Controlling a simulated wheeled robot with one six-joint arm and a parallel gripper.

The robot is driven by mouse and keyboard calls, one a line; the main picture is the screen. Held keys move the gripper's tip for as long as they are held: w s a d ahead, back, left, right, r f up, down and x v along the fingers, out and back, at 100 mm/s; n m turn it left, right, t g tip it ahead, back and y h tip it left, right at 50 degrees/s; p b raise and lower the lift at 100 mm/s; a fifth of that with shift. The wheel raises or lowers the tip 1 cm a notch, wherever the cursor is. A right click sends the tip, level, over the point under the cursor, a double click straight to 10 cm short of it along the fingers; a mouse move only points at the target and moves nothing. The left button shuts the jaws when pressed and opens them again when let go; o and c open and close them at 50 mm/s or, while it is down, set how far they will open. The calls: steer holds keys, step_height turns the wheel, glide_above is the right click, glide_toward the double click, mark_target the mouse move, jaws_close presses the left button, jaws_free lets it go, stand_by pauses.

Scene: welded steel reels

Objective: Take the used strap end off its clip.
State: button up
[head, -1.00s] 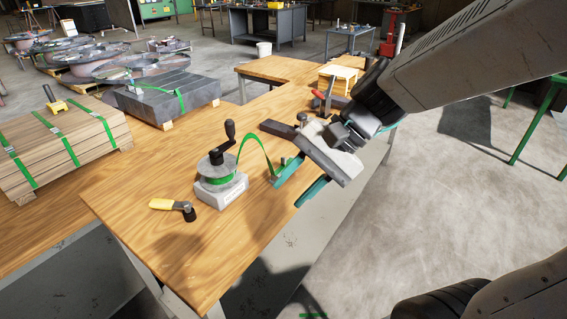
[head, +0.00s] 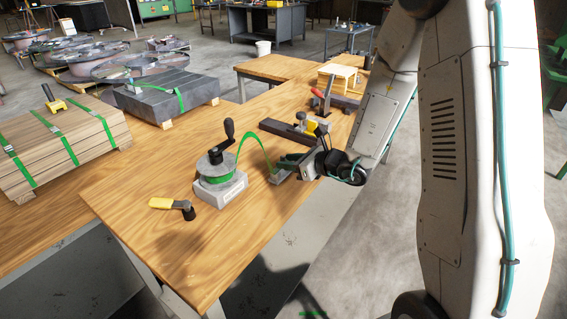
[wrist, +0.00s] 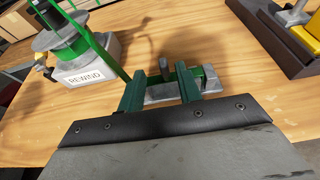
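The used green strap (head: 255,140) arcs from the rewind reel (head: 218,172) down to a small grey clip (head: 277,179) on the bench. In the wrist view the strap (wrist: 108,57) comes down to the left of my fingers, and the clip's grey base (wrist: 160,97) lies beyond and between them. A green piece (wrist: 209,76) shows on the clip right of my right finger; I cannot tell if it is the strap end. My gripper (wrist: 159,76) has two green fingers set apart, with nothing clearly held. In the head view my gripper (head: 287,161) is low beside the clip.
The grey base marked REWIND (wrist: 88,76) stands left of the clip. A yellow-handled tool (head: 168,204) lies at the front left. A dark block (head: 287,131) and a red-handled clamp (head: 318,100) stand behind. Open bench lies in front of the reel.

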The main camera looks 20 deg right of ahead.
steer(key=x, duration=0.5)
steer(key=shift+w+d, duration=0.2)
steer(key=shift+d, duration=0.05)
jaws_close()
